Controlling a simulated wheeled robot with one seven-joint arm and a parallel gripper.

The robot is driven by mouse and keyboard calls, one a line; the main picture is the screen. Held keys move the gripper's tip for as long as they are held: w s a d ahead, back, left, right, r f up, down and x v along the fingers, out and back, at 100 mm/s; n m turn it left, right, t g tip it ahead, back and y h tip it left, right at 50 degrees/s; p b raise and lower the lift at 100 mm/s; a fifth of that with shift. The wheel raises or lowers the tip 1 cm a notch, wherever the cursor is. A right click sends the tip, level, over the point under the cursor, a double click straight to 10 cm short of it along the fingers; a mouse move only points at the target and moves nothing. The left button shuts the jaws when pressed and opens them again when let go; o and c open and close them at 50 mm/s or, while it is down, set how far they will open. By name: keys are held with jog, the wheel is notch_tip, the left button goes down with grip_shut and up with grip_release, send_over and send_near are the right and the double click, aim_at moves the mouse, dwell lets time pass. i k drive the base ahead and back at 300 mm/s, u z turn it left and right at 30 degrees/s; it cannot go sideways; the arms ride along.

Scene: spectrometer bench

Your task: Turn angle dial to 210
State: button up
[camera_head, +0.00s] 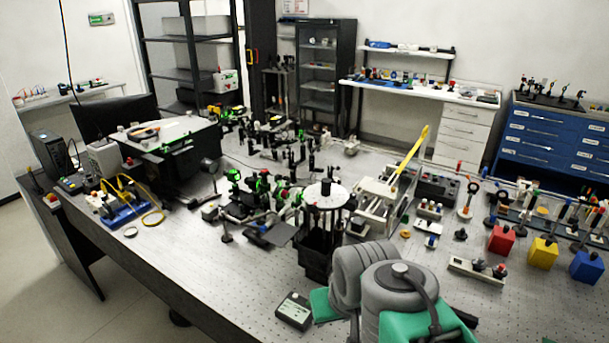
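A round white disc with a black knob on top (325,193) stands upright on a dark support near the middle of the bench. It looks like the angle dial, but its scale marks and setting are too small to read. My grey and teal arm (400,290) fills the bottom centre, in front and to the right of the disc. I cannot make out my gripper's fingers in this view. The lower right side of the disc's dark support is partly hidden by my arm.
A small dark box with a pale label (294,311) lies left of my arm. A pale frame with a yellow bar (385,195) stands just right of the disc. Red (501,240), yellow (543,252) and blue (586,266) blocks stand at right. The bench's front left is mostly bare.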

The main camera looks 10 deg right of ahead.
aim_at(329, 195)
jog(key=u, duration=1.55)
jog(key=i, duration=1.45)
jog(key=z, duration=2.3)
